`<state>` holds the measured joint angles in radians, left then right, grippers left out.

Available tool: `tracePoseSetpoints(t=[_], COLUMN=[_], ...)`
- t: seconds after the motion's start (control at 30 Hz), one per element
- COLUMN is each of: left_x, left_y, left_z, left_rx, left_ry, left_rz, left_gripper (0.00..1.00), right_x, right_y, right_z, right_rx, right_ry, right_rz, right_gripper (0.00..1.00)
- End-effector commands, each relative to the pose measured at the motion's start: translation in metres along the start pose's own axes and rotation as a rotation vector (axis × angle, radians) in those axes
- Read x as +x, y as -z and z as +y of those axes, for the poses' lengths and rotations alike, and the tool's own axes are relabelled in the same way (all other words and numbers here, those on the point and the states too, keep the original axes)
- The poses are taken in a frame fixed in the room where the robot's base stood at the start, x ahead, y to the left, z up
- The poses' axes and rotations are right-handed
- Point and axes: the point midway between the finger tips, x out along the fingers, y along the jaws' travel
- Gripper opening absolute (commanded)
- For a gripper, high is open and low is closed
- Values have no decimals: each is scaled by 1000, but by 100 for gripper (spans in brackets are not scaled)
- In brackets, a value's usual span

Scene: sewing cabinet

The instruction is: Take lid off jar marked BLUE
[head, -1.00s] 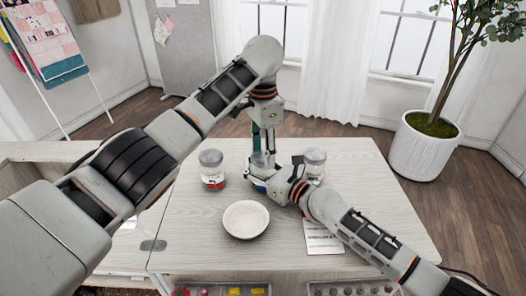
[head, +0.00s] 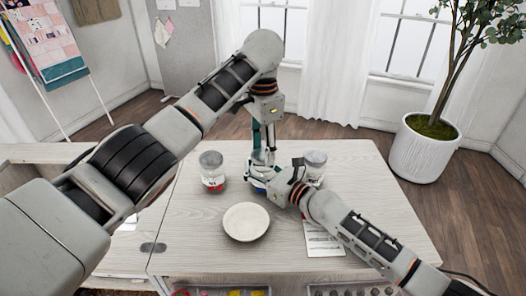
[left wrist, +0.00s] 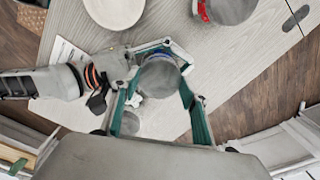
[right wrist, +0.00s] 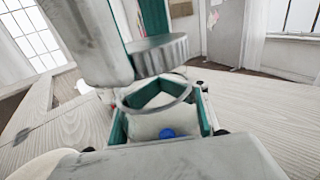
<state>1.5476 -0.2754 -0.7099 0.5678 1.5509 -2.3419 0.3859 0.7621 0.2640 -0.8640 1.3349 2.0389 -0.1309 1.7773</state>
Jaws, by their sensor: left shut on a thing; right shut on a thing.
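The jar with a blue mark (right wrist: 167,132) is clear glass with pale contents, and its open rim shows in the right wrist view. My right gripper (head: 279,184) is shut around the jar's body and holds it on the table. My left gripper (head: 263,154) comes from above and is shut on the round grey metal lid (right wrist: 163,54). The lid is tilted and appears apart from the rim, just above it. The lid also shows between the left fingers in the left wrist view (left wrist: 160,77). In the head view my grippers hide most of the jar.
A lidded jar with red (head: 212,171) stands left of my grippers, and another lidded jar (head: 315,164) stands close on the right. A white dish (head: 246,221) lies in front. A printed sheet (head: 322,240) lies front right. The back of the wooden table (head: 225,147) is bare.

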Motion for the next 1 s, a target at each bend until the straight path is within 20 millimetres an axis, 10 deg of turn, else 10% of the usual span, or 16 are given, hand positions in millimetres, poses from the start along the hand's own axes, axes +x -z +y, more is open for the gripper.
tracePoseSetpoints(t=[1.0], left_x=[-46], left_y=[0], left_z=[0], left_rx=[1], left_ry=[-1], left_rz=[0], left_gripper=[19], right_x=[0], right_y=[0], right_z=[0], right_rx=[0], right_ry=[0], right_rz=[0], right_gripper=[0])
